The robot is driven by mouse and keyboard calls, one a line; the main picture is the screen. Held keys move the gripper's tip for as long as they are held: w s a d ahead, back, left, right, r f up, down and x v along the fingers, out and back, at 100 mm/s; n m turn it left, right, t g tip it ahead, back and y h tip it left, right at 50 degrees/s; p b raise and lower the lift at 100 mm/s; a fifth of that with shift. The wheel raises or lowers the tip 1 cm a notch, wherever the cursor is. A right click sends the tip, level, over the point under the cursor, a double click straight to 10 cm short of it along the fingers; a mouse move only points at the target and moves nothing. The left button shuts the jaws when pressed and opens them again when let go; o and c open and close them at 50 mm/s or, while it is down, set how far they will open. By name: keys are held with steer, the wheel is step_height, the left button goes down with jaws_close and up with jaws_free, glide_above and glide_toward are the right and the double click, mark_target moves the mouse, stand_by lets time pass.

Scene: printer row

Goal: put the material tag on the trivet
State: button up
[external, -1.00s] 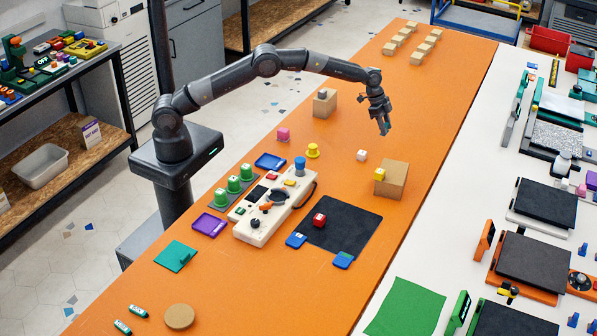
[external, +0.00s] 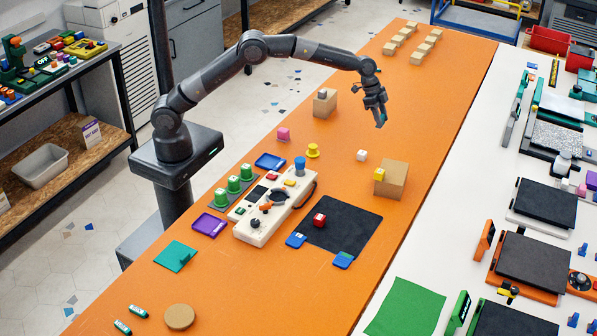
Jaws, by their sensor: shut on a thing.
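My gripper (external: 378,119) is above the orange table, right of the middle of the external view. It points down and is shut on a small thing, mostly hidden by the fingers. A bit of teal shows at the fingertips; it may be a material tag, but it is too small to be sure. Two small teal tags with pale lettering, (external: 137,311) and (external: 123,327), lie at the table's front left. The trivet seems to be the round tan disc (external: 179,317) lying flat beside them, with nothing on it. My gripper is far from it.
A cream control box (external: 262,225) and a black mat (external: 345,222) with a red cube lie between my gripper and the disc. A cardboard box (external: 396,180), a white cube (external: 362,155) and a brown block (external: 325,104) stand nearer my gripper. The table's front middle is clear.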

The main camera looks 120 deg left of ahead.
step_height(320, 180, up, 4)
steer(key=shift+f, duration=0.2)
steer(key=w+d+m+h, duration=0.15)
steer(key=w+d, duration=0.25)
steer(key=d, duration=1.6)
steer(key=w+d+m, duration=0.2)
steer(key=w+d, duration=0.1)
steer(key=d, duration=1.6)
steer(key=s+d+m, duration=0.1)
steer(key=s+d, duration=0.3)
steer(key=d, duration=1)
steer(key=s+d+m, duration=0.1)
steer(key=s+d, duration=0.3)
steer(key=d, duration=1.1)
steer(key=s+d+m+g+h, duration=0.1)
steer(key=s+d+m+h, duration=0.15)
steer(key=s+d, duration=2.9)
glide_above(178, 308)
steer(key=s+a, duration=0.1)
steer(key=shift+m+y, duration=0.4)
step_height(178, 308, down, 12)
steer(key=shift+s+a, duration=0.1)
steer(key=shift+f, duration=2)
